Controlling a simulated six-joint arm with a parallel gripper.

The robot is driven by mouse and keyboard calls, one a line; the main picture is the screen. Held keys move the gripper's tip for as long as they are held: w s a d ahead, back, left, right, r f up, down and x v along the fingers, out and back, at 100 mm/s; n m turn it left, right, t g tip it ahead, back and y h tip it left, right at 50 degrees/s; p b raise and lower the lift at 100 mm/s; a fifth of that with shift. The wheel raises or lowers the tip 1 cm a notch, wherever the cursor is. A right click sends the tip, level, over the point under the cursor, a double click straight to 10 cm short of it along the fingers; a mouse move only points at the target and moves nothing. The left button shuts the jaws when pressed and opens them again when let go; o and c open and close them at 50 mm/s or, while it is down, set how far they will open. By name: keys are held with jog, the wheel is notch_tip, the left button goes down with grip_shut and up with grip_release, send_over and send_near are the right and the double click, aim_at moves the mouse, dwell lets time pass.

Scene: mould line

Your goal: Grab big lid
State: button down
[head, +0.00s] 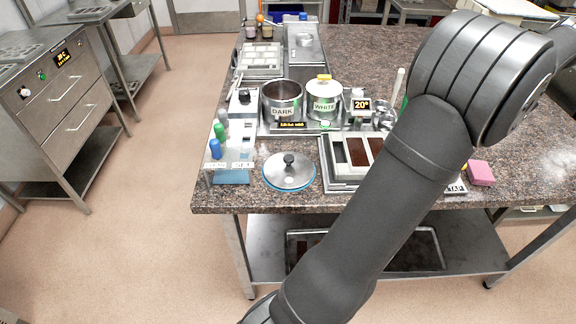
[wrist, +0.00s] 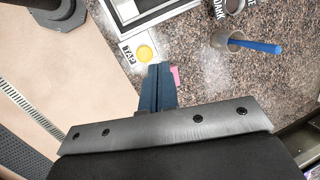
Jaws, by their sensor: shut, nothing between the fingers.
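The big lid (head: 289,172) is a round, shiny metal disc with a blue rim and a dark knob. In the head view it lies flat on the brown speckled counter near its front edge, left of the mould tray. It is not in the wrist view. My gripper (wrist: 158,72) shows only in the wrist view, with its dark blue fingers together and nothing held. It is over the counter by the TAP pad (wrist: 141,50), well apart from the lid. A pink block (wrist: 175,76) shows partly behind the fingers.
The DARK pot (head: 282,99) and lidded WHITE pot (head: 324,101) stand behind the lid. A rack of coloured bottles (head: 231,174) is at its left, and the mould tray (head: 327,164) at its right. My arm crosses the head view's right side. A cup (wrist: 228,41) holds a blue-handled tool.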

dwell(0.4)
jog(key=c, duration=1)
grip_release()
jog(key=shift+c, duration=0.2)
